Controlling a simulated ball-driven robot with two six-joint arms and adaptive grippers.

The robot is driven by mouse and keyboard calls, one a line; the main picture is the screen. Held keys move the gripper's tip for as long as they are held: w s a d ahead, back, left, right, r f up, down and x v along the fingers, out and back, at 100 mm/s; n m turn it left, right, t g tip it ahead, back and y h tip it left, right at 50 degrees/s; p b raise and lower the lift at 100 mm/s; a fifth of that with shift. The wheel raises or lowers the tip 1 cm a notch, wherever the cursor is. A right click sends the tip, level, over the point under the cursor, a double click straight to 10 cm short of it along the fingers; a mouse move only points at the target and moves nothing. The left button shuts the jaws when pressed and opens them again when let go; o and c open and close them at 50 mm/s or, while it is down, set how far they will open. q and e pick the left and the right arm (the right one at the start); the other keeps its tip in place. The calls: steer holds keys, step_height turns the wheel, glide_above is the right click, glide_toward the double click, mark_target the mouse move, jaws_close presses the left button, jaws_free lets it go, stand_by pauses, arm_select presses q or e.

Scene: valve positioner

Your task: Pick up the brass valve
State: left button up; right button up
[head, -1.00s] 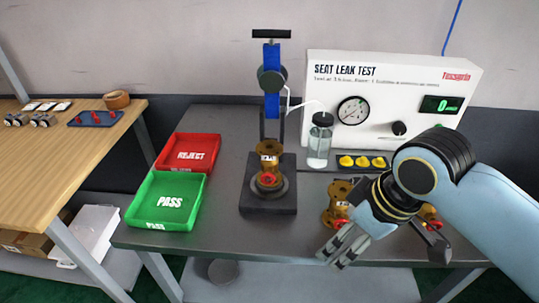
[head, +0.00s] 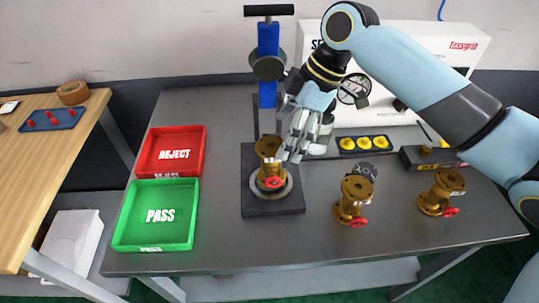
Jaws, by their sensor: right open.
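A brass valve (head: 268,162) with a red handwheel stands upright on the round seat of the black test fixture (head: 273,206). A second brass valve (head: 353,201) stands on the bench to the right of the fixture, and a third brass valve (head: 440,192) stands farther right. My right gripper (head: 290,157) is open, with its fingers pointing down just right of the upper part of the valve on the fixture. I cannot tell whether they touch it. My left gripper is not in view.
A red REJECT tray (head: 205,143) and a green PASS tray (head: 192,217) sit at the bench's left. The blue clamp column (head: 268,50) rises behind the fixture. The leak test panel (head: 455,40) is partly hidden by my right arm. Yellow knobs (head: 363,142) lie behind.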

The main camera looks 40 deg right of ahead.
mark_target(275, 146)
steer(key=shift+w+a+f, duration=0.15)
steer(key=shift+a+f, duration=0.05)
steer(key=shift+f, duration=0.15)
steer(key=shift+w+a+f, duration=0.1)
steer(key=shift+w+f, duration=0.1)
steer(key=shift+f, duration=0.15)
steer(key=p+x, duration=0.1)
steer(key=x, duration=0.3)
steer(key=shift+w+a+f, duration=0.2)
steer(key=shift+w+f, duration=0.05)
steer(key=shift+s, duration=0.1)
steer(key=c, duration=0.4)
steer(key=shift+c, duration=1.4)
steer(key=c, duration=1.1)
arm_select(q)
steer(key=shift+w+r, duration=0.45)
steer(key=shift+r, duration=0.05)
arm_select(e)
steer(key=shift+c, duration=0.3)
